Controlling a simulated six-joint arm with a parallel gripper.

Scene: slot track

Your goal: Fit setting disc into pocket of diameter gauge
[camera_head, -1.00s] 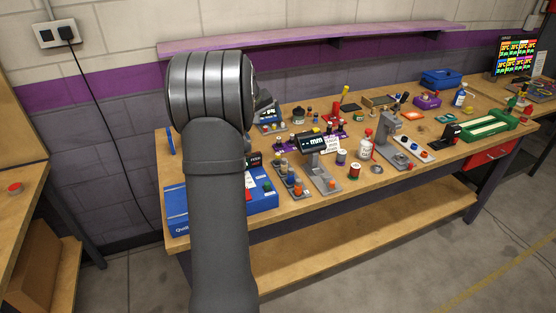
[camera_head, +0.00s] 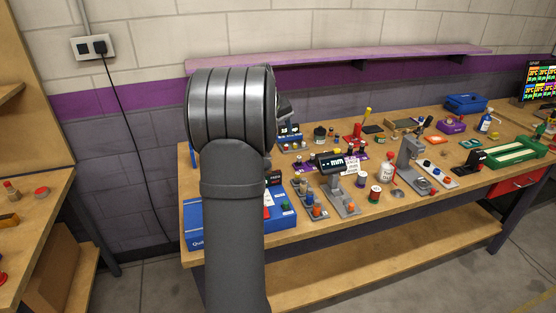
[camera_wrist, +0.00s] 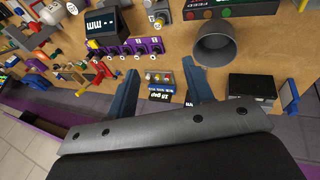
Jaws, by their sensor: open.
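My gripper (camera_wrist: 163,88) is open in the wrist view, its two dark blue fingers apart with nothing held between them. It points down over the bench. In the head view my arm hides it. A gauge with a black "mm" display (camera_head: 331,163) stands on a grey base mid-bench; its display also shows at the upper left of the wrist view (camera_wrist: 101,27). Another small gauge (camera_wrist: 160,92), with a black display and coloured knobs, lies beyond the fingertips, between them. I cannot tell which gauge is the diameter gauge, and cannot single out the setting disc or pocket.
The bench is crowded. A grey stand (camera_head: 411,155), a white bottle (camera_head: 387,167) and a green tray (camera_head: 515,152) stand to the right. A blue box (camera_head: 198,225) is at the front left. A purple shelf (camera_head: 350,56) runs along the wall.

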